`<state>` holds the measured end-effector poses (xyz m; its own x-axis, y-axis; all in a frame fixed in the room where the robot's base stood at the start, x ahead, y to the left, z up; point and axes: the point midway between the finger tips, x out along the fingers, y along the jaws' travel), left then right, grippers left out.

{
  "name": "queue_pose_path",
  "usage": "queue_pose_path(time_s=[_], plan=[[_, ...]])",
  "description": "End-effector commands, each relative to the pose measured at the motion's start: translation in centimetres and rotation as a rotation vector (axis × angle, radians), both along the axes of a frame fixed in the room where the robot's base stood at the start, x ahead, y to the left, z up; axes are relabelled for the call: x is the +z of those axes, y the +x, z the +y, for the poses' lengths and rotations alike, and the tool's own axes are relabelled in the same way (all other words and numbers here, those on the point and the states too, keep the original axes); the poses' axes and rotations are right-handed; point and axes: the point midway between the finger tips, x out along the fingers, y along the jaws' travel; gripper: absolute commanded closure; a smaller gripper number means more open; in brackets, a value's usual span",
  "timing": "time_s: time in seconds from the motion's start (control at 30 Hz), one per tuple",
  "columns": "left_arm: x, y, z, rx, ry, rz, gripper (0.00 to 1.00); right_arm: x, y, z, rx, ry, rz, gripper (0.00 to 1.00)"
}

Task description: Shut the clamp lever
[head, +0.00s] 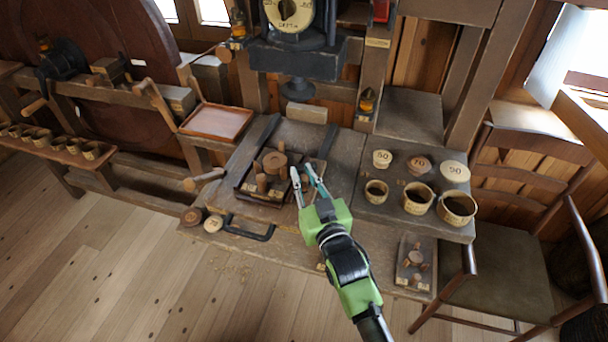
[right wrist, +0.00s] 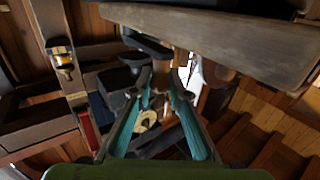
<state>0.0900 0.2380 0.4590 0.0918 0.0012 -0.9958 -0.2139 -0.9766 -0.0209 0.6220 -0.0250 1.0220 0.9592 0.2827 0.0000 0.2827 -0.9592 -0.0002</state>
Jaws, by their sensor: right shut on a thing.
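The clamp (head: 262,194) is a dark block with wooden pegs on the bench, between two dark rails. A round wooden spool (head: 274,162) stands on it. My right gripper (head: 304,172) is at the right side of the clamp, its fingers around a small brown part that looks like the clamp lever (head: 305,183). The fingers hide most of that part. In the right wrist view the teal fingers (right wrist: 160,85) come together, and what lies between their tips is too small to make out. My left gripper is not in view.
Round cups (head: 417,198) and numbered discs (head: 455,171) stand on the right board. A small pegged block (head: 415,263) lies at the front right. A dial press (head: 290,14) rises behind the clamp. A black handle (head: 249,229) sticks out in front. A chair (head: 500,262) stands at right.

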Motion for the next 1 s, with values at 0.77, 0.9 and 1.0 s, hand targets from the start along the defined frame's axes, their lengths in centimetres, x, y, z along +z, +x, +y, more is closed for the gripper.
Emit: queue_pose_path(time_s=[0.77,0.9,1.0], plan=[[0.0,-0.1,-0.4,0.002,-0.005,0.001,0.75,0.0,0.0,0.0,0.000,0.002,0.000,0.66],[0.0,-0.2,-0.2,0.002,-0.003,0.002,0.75,-0.1,-0.8,-0.3,0.000,0.001,0.001,0.66],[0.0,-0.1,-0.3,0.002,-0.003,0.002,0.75,-0.2,-2.3,-0.7,0.000,0.001,0.002,0.66]])
